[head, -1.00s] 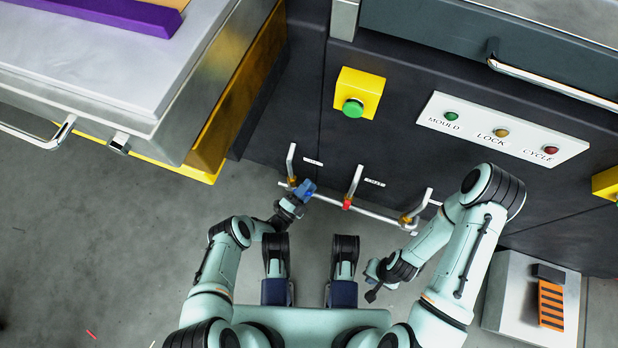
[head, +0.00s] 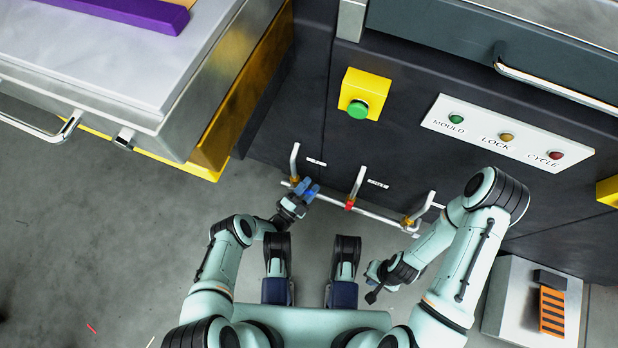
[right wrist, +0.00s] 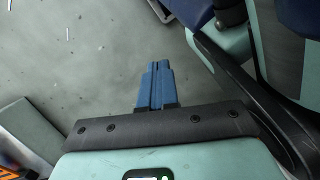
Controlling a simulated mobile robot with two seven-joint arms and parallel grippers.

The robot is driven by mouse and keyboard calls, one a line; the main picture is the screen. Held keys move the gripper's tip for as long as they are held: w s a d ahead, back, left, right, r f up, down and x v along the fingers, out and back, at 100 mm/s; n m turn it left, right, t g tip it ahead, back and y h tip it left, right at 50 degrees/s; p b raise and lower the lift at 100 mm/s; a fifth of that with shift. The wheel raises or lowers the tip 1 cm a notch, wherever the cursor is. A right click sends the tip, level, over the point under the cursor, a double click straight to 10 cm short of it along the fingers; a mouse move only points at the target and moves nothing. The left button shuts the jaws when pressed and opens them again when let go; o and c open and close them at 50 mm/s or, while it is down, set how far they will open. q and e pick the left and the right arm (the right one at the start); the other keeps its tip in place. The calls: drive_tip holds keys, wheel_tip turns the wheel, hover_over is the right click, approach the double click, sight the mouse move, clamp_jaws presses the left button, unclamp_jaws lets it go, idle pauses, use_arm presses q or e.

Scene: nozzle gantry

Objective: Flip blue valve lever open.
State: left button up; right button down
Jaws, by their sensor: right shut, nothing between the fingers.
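Three valves sit on a horizontal pipe (head: 384,216) low on the dark machine front. The leftmost valve has a bare metal lever (head: 294,160) standing up from the pipe. My left gripper (head: 308,190) is right beside this valve's base, its two blue fingers slightly apart. The fingers hide part of the valve, so its blue marking and any contact cannot be made out. The middle valve (head: 349,205) has a red collar, and the right valve (head: 407,220) looks brass. My right gripper (right wrist: 157,68) is shut and empty over the floor, well away from the valves.
A yellow box with a green button (head: 358,108) is above the valves. A white panel (head: 505,135) with lamps is to the right. A grey table with a yellow side (head: 235,95) stands at left.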

use_arm(q)
drive_tip(key=p+v, duration=0.2)
drive_tip(key=v, duration=1.1)
drive_tip(key=shift+s, duration=0.2)
use_arm(e)
drive_tip(key=shift+t, duration=0.7)
drive_tip(key=shift+w+a+r, duration=0.1)
drive_tip(key=shift+w+r, duration=0.25)
drive_tip(key=shift+w, duration=0.35)
drive_tip(key=shift+w+a+r, duration=0.1)
drive_tip(key=shift+w+r, duration=0.25)
drive_tip(key=shift+w, duration=0.3)
drive_tip(key=shift+w+a+r, duration=0.1)
drive_tip(key=shift+w+r, duration=0.25)
drive_tip(key=shift+w, duration=0.35)
use_arm(q)
drive_tip(key=shift+a, duration=0.1)
